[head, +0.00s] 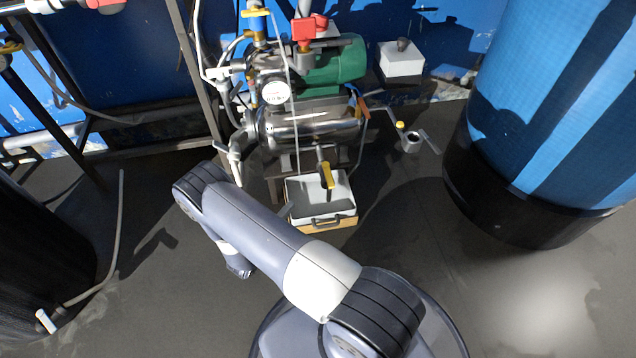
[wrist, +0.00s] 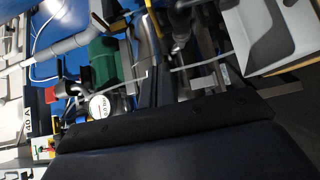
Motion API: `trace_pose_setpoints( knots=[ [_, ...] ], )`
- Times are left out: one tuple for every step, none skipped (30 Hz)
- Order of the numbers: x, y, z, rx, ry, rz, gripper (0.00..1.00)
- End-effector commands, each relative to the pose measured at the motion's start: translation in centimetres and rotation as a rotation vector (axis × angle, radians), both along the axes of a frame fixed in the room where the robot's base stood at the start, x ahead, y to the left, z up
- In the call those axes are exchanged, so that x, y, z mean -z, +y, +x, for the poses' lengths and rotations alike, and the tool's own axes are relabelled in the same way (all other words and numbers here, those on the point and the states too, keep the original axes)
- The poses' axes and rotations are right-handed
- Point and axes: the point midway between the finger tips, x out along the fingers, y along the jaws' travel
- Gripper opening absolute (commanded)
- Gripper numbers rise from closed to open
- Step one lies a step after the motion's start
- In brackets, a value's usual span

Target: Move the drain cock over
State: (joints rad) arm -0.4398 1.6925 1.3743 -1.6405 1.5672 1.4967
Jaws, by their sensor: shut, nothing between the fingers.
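The drain cock (head: 327,175) has a yellow lever handle. It hangs from a short pipe under the shiny horizontal metal vessel (head: 310,125) in the head view, and its handle points down over the white tray. My gripper (wrist: 157,75) shows in the wrist view as dark fingers, shut and empty, in front of the pipework. In the head view my own arm hides the gripper, and a clear gap lies between the arm and the cock. I cannot make out the cock for certain in the wrist view.
A white tray (head: 340,212) stands below the cock. A gauge (head: 275,93), a green motor (head: 337,62) and red-handled valves crowd the skid. A large blue tank (head: 560,110) stands at right. A dark drum (head: 35,270) and hose are at left. Floor between is open.

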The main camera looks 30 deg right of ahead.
Motion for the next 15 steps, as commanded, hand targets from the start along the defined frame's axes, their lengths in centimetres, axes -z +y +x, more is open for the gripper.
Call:
trace_pose_setpoints(
  knots=[
    [0.1, -0.6, 0.2, 0.005, -0.001, 0.0, 0.0],
    [0.1, -0.9, 0.4, 0.006, 0.0, 0.001, 0.0],
    [0.1, -1.4, 0.7, 0.007, 0.0, 0.001, 0.0],
    [0.1, -1.8, 0.9, 0.008, 0.0, 0.001, 0.0],
    [0.1, -2.3, 1.1, 0.007, -0.001, 0.002, 0.0],
    [0.1, -2.9, 1.5, 0.009, -0.001, 0.002, 0.0],
    [0.2, -3.4, 1.8, 0.009, -0.001, 0.002, 0.0],
    [0.2, -4.0, 2.0, 0.01, -0.001, 0.002, 0.0],
    [0.2, -4.6, 2.4, 0.009, -0.002, 0.001, 0.0],
    [0.2, -5.1, 2.7, 0.009, -0.001, 0.002, 0.0],
    [0.2, -5.6, 3.0, 0.009, -0.002, 0.001, 0.0],
    [0.1, -6.3, 3.3, 0.009, 0.0, 0.001, 0.0],
    [0.2, -6.8, 3.6, 0.01, -0.001, 0.002, 0.0],
    [0.2, -7.3, 3.9, 0.009, -0.001, 0.002, 0.0],
    [0.2, -8.0, 4.2, 0.009, -0.001, 0.003, 0.0]
  ],
)
